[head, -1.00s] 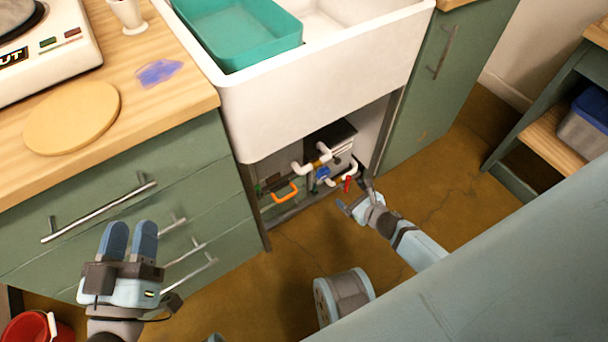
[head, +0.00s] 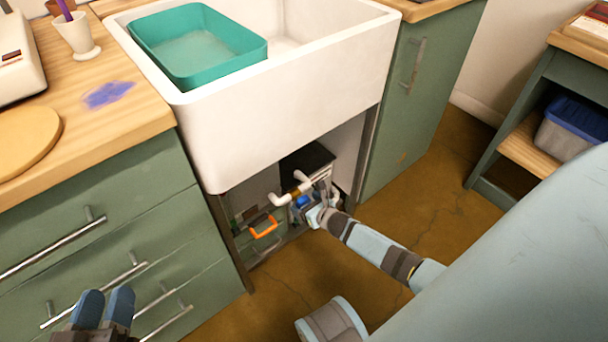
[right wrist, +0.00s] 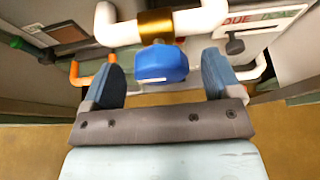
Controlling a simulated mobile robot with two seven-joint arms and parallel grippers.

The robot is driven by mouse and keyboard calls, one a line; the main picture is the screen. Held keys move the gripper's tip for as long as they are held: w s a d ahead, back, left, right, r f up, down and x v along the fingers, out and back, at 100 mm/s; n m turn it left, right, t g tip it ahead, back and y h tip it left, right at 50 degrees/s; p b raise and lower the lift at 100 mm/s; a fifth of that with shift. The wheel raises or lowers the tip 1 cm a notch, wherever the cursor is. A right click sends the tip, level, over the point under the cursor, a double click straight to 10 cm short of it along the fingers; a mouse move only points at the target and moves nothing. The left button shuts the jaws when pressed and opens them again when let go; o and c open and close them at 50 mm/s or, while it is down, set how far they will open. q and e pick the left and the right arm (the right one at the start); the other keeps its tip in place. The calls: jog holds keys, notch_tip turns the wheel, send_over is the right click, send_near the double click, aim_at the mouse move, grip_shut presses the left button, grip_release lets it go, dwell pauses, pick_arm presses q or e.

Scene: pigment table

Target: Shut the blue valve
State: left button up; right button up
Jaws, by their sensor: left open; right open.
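The blue valve (right wrist: 162,64) is a blue knob below a brass collar (right wrist: 156,24) on white pipe. In the right wrist view it sits between the two blue fingers of my right gripper (right wrist: 163,80), which is open, with a gap visible on each side. In the head view the blue valve (head: 303,201) is a small blue patch under the sink, partly hidden by my right gripper (head: 312,210). My left gripper (head: 104,306) is open and empty in front of the drawers at the lower left.
White pipes (head: 300,179) and an orange handle (head: 263,227) are close by in the cabinet under the white sink (head: 280,125). The floor (head: 400,225) in front is clear.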

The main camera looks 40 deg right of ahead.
jog(key=shift+x, duration=0.75)
pick_arm(q)
jog(key=shift+f+g, duration=0.3)
jog(key=shift+f, duration=0.2)
pick_arm(e)
jog(key=c, duration=0.9)
